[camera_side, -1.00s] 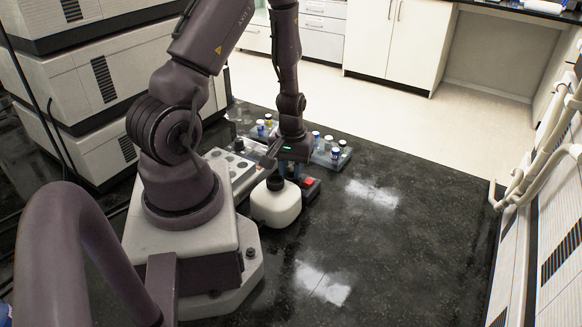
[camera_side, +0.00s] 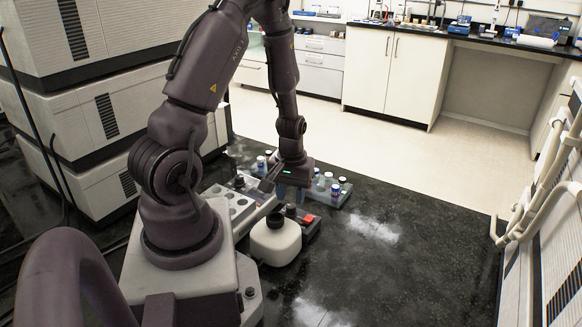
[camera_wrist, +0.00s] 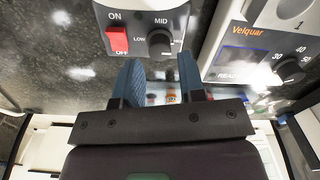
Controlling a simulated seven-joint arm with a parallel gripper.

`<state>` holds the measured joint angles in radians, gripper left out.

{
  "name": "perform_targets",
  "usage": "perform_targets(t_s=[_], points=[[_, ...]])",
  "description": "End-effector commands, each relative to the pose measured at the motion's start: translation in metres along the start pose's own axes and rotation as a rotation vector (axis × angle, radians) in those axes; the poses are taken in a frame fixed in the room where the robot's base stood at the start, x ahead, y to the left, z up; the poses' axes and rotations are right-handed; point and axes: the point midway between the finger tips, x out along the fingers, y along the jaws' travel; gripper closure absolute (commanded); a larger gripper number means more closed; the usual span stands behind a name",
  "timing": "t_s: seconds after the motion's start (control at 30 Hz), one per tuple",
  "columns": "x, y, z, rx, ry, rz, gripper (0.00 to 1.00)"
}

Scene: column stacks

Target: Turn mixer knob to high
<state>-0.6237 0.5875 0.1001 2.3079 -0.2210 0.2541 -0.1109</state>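The mixer's grey control panel (camera_wrist: 140,12) is at the top of the wrist view. It has a red ON/OFF switch (camera_wrist: 117,40) at left and a dark round knob (camera_wrist: 160,42) with LOW and MID marked around it. The knob's exact setting is unclear. My gripper (camera_wrist: 159,64) is open, its two blue fingers apart and empty. The knob shows beyond the fingertips, between them; no contact is visible.
A white device marked Velquar (camera_wrist: 232,58), with a display and dial, is close on the right in the wrist view. Vials in a tray (camera_side: 328,190) stand behind my gripper in the side view. The dark bench (camera_side: 400,250) is clear to the right.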

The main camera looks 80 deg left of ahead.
Motion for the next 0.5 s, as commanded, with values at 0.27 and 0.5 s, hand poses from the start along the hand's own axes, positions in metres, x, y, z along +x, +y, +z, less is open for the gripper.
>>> perform_targets(t_s=[0.27,0.5], points=[[-0.059,0.001,-0.001,0.004,0.007,0.003,0.63],[-0.089,0.001,0.000,0.002,0.002,0.002,0.63]])
